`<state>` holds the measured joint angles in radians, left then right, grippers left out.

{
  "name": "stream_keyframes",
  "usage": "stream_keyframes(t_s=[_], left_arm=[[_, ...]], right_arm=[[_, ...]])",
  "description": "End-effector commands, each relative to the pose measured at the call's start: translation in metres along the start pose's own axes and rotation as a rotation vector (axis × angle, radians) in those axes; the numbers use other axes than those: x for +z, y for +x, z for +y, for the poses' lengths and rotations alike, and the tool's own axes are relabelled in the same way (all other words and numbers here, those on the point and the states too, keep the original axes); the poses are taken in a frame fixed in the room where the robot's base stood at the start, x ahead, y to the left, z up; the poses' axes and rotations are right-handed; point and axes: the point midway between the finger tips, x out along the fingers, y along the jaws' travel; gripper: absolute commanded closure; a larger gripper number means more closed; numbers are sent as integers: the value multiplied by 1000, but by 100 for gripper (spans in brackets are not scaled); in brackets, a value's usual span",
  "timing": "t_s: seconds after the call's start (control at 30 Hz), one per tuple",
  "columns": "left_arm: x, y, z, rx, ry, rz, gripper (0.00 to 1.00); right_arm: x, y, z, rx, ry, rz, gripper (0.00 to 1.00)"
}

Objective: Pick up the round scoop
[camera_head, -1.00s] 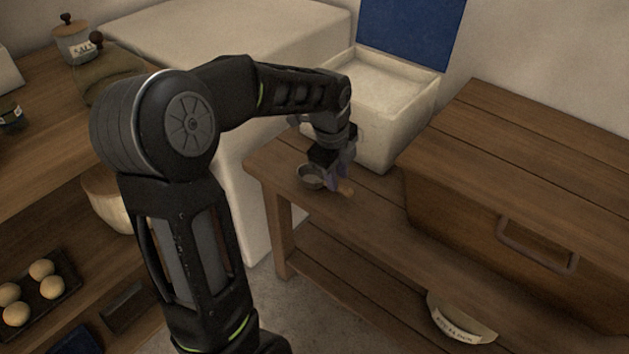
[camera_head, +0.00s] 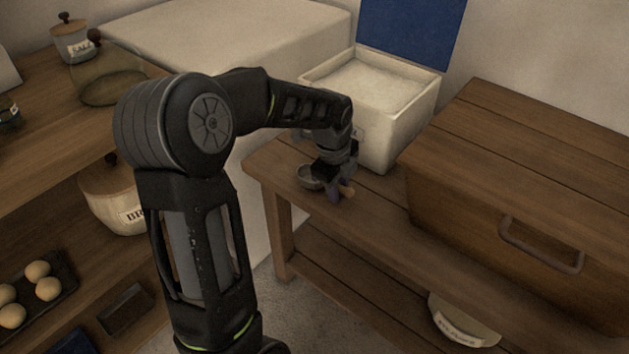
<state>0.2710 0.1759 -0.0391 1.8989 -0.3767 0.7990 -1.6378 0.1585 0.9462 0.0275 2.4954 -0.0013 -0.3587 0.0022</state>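The round scoop (camera_head: 307,178), a small grey metal bowl with a wooden handle, lies on the wooden bench near its left end. My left gripper (camera_head: 335,190) points down at the scoop's handle. My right gripper is not in view.
An open white bin (camera_head: 395,125) with pale contents and a raised blue lid (camera_head: 410,32) stands just behind the scoop. A large wooden chest (camera_head: 480,210) with a handle stands to the right. A labelled bowl (camera_head: 460,325) is on the lower shelf.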

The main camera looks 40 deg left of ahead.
Motion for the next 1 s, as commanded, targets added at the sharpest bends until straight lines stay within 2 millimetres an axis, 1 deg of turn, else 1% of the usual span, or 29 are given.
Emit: stream_keyframes(t_s=[0.07, 0.1, 0.4, 0.87, 1.0], left_arm=[[0, 0, 0, 0, 0, 0, 73], [0, 0, 0, 0, 0, 0, 75], [0, 0, 0, 0, 0, 0, 99], [0, -1, 0, -1, 0, 0, 100], [0, -8, -2, -3, 0, -1, 100]], right_arm=[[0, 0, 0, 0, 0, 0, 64], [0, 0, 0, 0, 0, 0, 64], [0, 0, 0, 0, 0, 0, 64], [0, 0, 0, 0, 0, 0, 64], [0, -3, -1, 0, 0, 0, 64]])
